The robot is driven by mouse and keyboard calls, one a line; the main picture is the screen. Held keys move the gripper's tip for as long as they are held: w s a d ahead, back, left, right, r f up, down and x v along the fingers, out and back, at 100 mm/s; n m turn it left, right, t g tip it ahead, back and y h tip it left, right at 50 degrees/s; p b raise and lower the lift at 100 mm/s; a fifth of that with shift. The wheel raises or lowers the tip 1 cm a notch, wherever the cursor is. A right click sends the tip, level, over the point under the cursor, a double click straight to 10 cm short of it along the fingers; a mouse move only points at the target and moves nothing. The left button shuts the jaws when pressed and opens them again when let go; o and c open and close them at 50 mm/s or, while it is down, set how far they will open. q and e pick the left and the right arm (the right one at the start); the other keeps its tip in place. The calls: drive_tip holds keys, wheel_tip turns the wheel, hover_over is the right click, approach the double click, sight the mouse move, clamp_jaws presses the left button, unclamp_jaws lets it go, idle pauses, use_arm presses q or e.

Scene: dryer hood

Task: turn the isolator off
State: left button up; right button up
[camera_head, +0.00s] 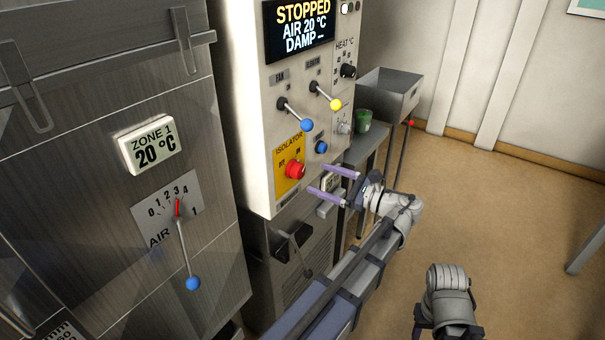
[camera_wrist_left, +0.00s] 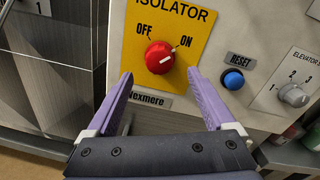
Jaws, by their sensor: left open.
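The isolator is a red round knob (camera_head: 295,170) on a yellow plate (camera_head: 287,150) low on the cream control panel. In the left wrist view the knob (camera_wrist_left: 160,57) has a white mark pointing up and right, toward ON; OFF is printed at its upper left. My left gripper (camera_head: 318,178) is open and empty, with two purple fingers pointing at the panel. In the left wrist view the fingertips (camera_wrist_left: 160,75) sit on either side of the knob's lower part, apart from it. The fingers of my right gripper do not show.
A blue RESET button (camera_wrist_left: 234,79) and a grey elevator dial (camera_wrist_left: 293,95) are right of the isolator. Blue-tipped (camera_head: 306,124) and yellow-tipped (camera_head: 335,104) levers stick out above. The display (camera_head: 300,25) reads STOPPED. Open floor (camera_head: 500,220) lies to the right.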

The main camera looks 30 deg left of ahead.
sight(302, 172)
use_arm(q)
drive_tip(key=a, duration=0.6)
drive_tip(key=shift+w+a, duration=0.1)
drive_tip(key=shift+a, duration=0.25)
drive_tip(key=c, duration=1.4)
